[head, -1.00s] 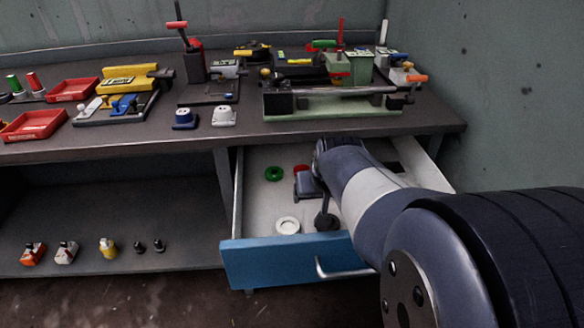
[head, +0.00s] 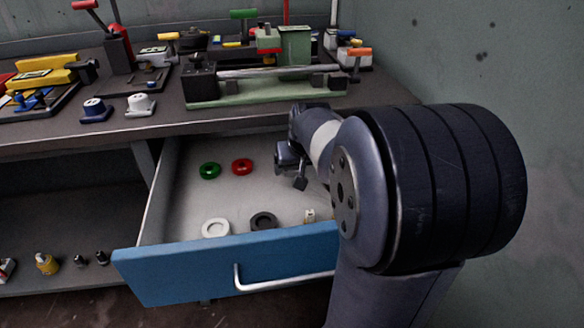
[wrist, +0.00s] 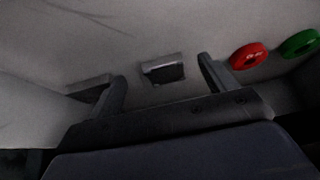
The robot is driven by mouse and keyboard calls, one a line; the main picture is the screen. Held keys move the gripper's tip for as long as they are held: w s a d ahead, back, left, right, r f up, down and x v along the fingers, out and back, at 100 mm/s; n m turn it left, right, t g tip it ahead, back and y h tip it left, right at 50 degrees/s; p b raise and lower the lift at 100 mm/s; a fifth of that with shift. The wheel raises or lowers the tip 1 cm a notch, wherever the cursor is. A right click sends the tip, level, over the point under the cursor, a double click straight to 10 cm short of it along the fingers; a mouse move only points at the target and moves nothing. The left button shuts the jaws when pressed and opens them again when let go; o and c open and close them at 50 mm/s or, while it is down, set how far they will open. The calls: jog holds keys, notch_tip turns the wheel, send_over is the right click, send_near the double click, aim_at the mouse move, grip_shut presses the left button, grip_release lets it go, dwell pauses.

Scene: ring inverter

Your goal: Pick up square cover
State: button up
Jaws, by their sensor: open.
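A small dark square piece with a paler edge (wrist: 163,72), likely the square cover, lies on the pale drawer floor in the wrist view. It appears between and beyond my two fingers, apart from them. A second dark, flat rectangular piece (wrist: 88,86) lies left of it, partly behind the left finger. I cannot tell for sure which is the cover. My gripper (wrist: 161,80) is open and empty. In the head view my gripper (head: 299,181) hangs inside the open drawer (head: 225,268), and my arm hides the drawer's right part, where neither square piece is visible.
A green ring (head: 210,170) and a red ring (head: 242,167) lie at the drawer's back. A white ring (head: 215,228), a black ring (head: 263,221) and a small pale-yellow piece (head: 310,215) lie near its front. The bench (head: 165,118) overhangs the drawer's back.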

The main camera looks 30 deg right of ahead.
jog(key=shift+w+d, duration=0.1)
jog(key=shift+w, duration=0.35)
jog(key=shift+w+d+f+b, duration=0.1)
jog(key=shift+w+d+b, duration=0.1)
jog(key=shift+w, duration=0.35)
jog(key=shift+w+d+b, duration=0.1)
jog(key=shift+w+b, duration=0.1)
jog(key=shift+w, duration=0.35)
jog(key=shift+b+x, duration=0.5)
jog(key=shift+x, duration=1)
jog(key=shift+w, duration=0.15)
jog(key=shift+c, duration=0.6)
jog(key=c, duration=1)
